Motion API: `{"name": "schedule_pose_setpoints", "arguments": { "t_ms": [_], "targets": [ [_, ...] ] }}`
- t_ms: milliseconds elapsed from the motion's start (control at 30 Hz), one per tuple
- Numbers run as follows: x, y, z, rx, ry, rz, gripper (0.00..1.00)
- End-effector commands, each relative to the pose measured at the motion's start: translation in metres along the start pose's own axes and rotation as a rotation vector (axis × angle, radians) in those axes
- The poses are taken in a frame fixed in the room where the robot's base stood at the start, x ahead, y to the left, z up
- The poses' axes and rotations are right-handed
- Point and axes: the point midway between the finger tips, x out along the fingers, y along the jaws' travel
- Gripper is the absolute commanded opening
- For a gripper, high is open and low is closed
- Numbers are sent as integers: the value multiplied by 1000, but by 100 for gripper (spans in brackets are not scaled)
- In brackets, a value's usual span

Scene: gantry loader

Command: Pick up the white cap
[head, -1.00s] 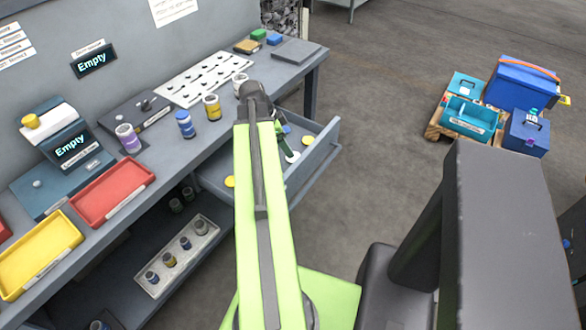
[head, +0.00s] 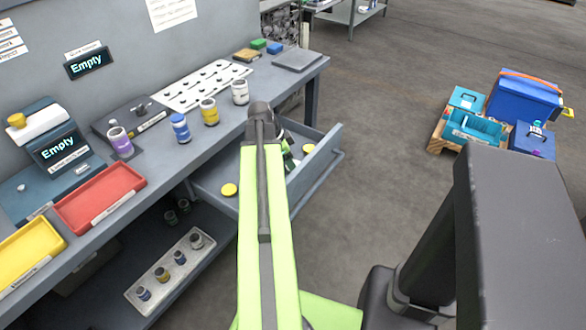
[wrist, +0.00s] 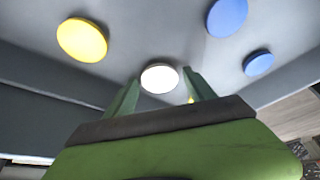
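The white cap (wrist: 159,77) is a round disc lying on the grey floor of the open drawer (head: 318,165). In the wrist view it is just beyond and between the two green fingertips of my gripper (wrist: 160,92). My gripper is open, with nothing between its fingers, and I see no contact with the cap. In the head view my own arm hides most of the gripper, and I cannot make out the white cap clearly there.
A yellow cap (wrist: 82,40) lies left of the white cap, and two blue caps (wrist: 228,17) lie right. The drawer walls stand close around. The bench above holds a white jar (head: 240,91), a yellow jar (head: 209,111), a blue jar (head: 180,128) and a red tray (head: 99,197).

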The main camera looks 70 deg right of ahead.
Motion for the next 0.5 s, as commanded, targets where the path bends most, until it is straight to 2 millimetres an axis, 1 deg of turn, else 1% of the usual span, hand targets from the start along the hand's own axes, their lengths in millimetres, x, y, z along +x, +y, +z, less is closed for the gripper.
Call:
{"name": "schedule_pose_setpoints", "arguments": {
  "t_ms": [33, 367, 500],
  "targets": [
    [0, 0, 0, 0, 0, 0, 55],
    [0, 0, 0, 1, 0, 1, 12],
    [0, 0, 0, 1, 0, 1, 12]
  ]
}}
